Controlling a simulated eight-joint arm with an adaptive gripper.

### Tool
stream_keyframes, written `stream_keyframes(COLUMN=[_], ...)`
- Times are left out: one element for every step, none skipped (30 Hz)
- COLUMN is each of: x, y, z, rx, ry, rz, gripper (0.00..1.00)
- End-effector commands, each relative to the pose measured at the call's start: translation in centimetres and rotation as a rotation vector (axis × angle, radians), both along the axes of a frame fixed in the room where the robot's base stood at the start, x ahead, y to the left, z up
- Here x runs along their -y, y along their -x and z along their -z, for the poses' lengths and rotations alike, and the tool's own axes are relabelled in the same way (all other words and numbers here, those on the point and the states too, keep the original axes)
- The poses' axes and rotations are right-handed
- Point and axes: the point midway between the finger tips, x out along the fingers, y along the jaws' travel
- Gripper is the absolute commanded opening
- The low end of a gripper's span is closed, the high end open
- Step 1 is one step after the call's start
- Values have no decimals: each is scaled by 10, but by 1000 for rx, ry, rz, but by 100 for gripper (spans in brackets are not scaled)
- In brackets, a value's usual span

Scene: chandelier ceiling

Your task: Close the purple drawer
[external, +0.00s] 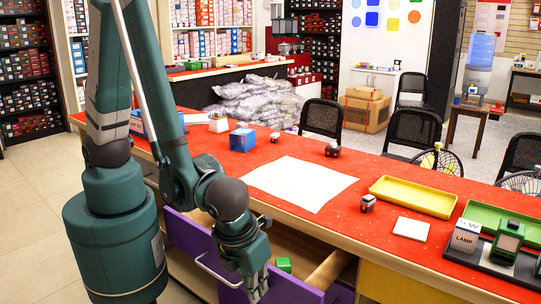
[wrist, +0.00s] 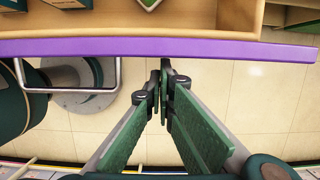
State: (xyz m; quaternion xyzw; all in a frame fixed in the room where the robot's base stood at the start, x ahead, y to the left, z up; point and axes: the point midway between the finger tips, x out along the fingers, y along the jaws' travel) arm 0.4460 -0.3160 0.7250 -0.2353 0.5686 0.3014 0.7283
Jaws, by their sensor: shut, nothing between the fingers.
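The purple drawer (external: 188,238) is pulled out from under the red-topped counter, and its wooden inside shows. A small green object (external: 284,264) lies in it. In the wrist view, the drawer's purple front (wrist: 220,48) runs across the top as a band. Its metal handle (wrist: 118,76) sticks out to the left of my fingers. My gripper (external: 257,292) is outside the drawer front and hides part of it. In the wrist view, my gripper (wrist: 163,75) is shut and empty, its tips just short of the purple edge; I cannot tell whether they touch it.
The red counter (external: 410,230) above holds a white sheet (external: 300,184), a yellow tray (external: 413,197), a white tile (external: 411,229), a blue box (external: 242,139) and several small items. A yellow panel (external: 390,285) is right of the drawer.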

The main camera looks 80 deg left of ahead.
Motion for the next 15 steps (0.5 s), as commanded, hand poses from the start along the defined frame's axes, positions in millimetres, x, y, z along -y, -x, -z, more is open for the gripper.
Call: stream_keyframes(x=[-1, -2, -3, -5, -6, -8, -10, -12, -15, -18, -21, -25, -28, -32, -36], y=[-1, -2, -3, -4, -6, -8, -10, -12, -15, -18, -20, -24, -27, -30, -35], z=[0, 0, 0, 0, 0, 0, 0, 0, 1, 1, 1, 1, 1, 1, 1], rx=[0, 0, 0, 0, 0, 1, 1, 1, 0, 0, 0, 0, 0, -1, -1], ry=[0, 0, 0, 0, 0, 1, 1, 1, 0, 0, 0, 0, 0, -1, -1], rz=[-1, -1, -1, -2, -2, -3, -3, -3, -3, -3, -4, -4, -4, -5, -5], gripper=[0, 0, 0, 0, 0, 0, 0, 0, 0, 0, 0, 0, 0, 0, 0])
